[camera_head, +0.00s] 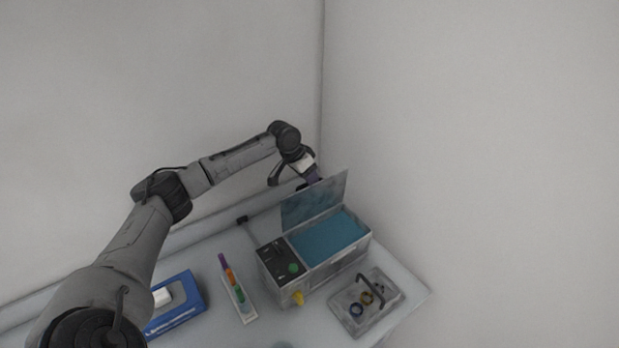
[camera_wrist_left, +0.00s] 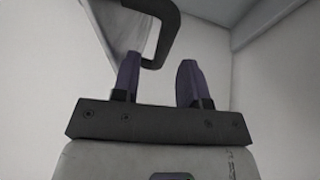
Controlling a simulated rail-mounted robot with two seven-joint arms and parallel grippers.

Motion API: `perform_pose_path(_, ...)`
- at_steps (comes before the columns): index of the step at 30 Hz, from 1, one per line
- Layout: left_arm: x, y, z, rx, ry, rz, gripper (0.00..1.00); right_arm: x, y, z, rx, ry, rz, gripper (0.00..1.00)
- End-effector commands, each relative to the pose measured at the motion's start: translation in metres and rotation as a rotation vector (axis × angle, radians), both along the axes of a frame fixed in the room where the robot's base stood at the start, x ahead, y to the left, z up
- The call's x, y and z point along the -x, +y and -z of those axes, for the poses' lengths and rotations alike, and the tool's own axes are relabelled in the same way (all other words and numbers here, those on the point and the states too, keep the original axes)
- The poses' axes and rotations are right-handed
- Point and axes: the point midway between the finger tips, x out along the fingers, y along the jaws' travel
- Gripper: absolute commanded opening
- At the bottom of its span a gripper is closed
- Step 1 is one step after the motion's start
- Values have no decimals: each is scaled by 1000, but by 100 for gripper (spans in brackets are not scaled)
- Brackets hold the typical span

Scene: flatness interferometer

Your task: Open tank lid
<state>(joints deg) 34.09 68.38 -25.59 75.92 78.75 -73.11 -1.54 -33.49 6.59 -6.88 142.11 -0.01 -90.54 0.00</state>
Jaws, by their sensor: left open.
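The tank (camera_head: 325,262) stands on the bench in the head view, with blue liquid (camera_head: 328,238) showing through its open top. Its translucent lid (camera_head: 318,203) is raised and stands steeply along the tank's rear edge. My left gripper (camera_head: 310,182) is behind the lid's upper part, pointing down; the lid partly hides its fingers. In the left wrist view the purple fingers (camera_wrist_left: 159,62) are apart. A dark curved handle (camera_wrist_left: 170,30) on a pale panel lies near the left fingertip; I cannot tell whether they touch. My right gripper is out of view.
A control panel (camera_head: 277,258) with a green knob and a yellow tap (camera_head: 298,298) are on the tank. Left of it are a rack of coloured tubes (camera_head: 232,285) and a blue box (camera_head: 178,302). A clear handled tray (camera_head: 385,311) with rings stands right. Walls rise close behind.

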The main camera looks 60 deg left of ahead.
Motion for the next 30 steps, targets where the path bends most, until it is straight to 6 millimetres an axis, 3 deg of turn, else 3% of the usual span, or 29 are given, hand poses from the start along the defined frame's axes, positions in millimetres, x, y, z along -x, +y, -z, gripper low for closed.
perform_pose_path(6, -5, -2, 11, 0, 1, 1, 40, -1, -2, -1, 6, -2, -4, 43)
perform_pose_path(16, -5, -2, 13, 0, 1, 1, 40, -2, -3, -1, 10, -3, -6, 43)
perform_pose_path(30, -5, -2, 13, 0, 1, 1, 0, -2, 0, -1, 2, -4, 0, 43)
